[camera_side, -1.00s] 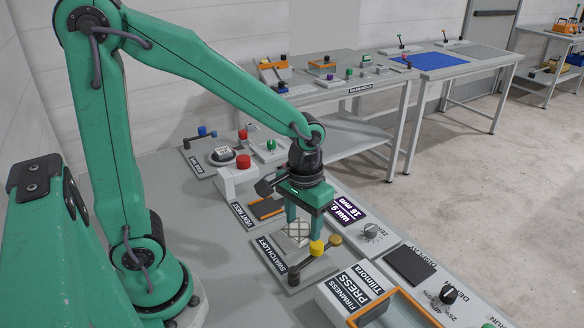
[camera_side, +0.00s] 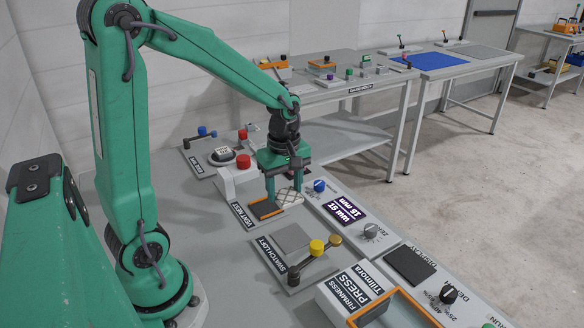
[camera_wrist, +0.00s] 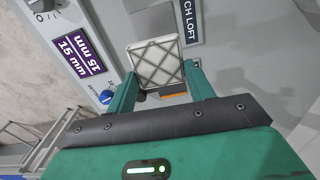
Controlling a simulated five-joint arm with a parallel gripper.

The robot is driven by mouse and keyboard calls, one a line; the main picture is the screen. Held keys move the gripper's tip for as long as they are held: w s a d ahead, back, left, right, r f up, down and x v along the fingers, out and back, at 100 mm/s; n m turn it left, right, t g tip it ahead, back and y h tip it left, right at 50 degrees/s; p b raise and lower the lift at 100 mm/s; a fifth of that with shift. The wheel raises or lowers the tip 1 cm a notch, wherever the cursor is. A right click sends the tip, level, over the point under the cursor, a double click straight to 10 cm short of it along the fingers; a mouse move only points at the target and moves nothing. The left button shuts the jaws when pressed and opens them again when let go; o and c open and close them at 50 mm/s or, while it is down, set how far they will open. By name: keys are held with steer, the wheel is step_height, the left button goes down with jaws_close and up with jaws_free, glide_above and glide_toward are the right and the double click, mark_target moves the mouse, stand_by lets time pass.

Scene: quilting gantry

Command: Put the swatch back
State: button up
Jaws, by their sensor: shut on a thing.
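The swatch (camera_side: 289,197), a pale square with a dark criss-cross pattern, is held between the fingers of my gripper (camera_side: 284,193). In the wrist view the swatch (camera_wrist: 157,60) shows face-on between the two green fingers. My gripper is shut on it, beside the orange-edged dark plate (camera_side: 265,209), partly over its right end; the exact height is unclear. The Swatch Loft plate (camera_side: 268,246) lies nearer the camera, its raised grey pad (camera_side: 290,237) bare. A yellow knob (camera_side: 317,247) on a dark lever stands at its edge.
A red button (camera_side: 243,161) on a white block stands behind my gripper. A blue knob (camera_side: 319,185) and a purple display reading 15 mm (camera_side: 346,212) are to its right. The Firmness Press (camera_side: 357,291) with an orange frame is at the front.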

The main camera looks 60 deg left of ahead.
steer(key=shift+a, duration=0.25)
steer(key=shift+a+f, duration=0.1)
glide_above(264, 206)
step_height(264, 206, down, 7)
steer(key=shift+r, duration=0.1)
steer(key=shift+f, duration=2)
steer(key=shift+f, duration=0.1)
steer(key=o, duration=1)
